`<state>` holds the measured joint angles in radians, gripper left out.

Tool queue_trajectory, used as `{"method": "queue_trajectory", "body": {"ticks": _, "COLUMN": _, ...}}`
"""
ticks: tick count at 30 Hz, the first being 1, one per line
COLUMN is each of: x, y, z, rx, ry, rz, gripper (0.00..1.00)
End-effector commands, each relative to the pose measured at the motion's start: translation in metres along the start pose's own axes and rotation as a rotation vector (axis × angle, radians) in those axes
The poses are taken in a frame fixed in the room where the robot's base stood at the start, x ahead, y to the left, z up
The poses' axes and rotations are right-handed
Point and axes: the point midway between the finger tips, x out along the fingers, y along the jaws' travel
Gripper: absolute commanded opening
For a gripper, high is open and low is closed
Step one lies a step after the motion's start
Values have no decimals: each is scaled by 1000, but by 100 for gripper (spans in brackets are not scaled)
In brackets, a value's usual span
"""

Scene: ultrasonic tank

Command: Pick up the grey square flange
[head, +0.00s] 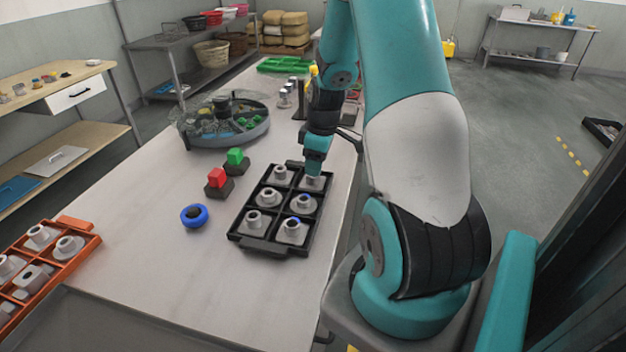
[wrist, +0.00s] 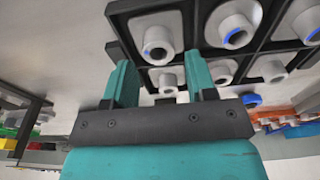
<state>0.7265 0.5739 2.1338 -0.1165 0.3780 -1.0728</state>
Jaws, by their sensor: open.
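A black tray (head: 240,238) on the table has several compartments with grey flanges in them. The left-hand flanges look plain.
A blue ring (head: 194,216), a red block (head: 216,178) and a green block (head: 235,157) stand left of the tray. A round divided bin (head: 235,135) is beyond. An orange tray (head: 75,224) of grey parts is at the lower left.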

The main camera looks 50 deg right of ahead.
Motion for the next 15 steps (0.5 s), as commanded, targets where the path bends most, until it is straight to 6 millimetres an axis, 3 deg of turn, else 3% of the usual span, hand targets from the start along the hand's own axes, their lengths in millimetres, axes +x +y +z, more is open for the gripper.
{"method": "queue_trajectory", "body": {"ticks": 7, "x": 35, "y": 2, "z": -4, "rx": 0, "ry": -2, "rz": -4, "gripper": 52}}
{"method": "queue_trajectory", "body": {"ticks": 15, "x": 43, "y": 2, "z": -4, "rx": 0, "ry": 0, "rz": 0, "gripper": 52}}
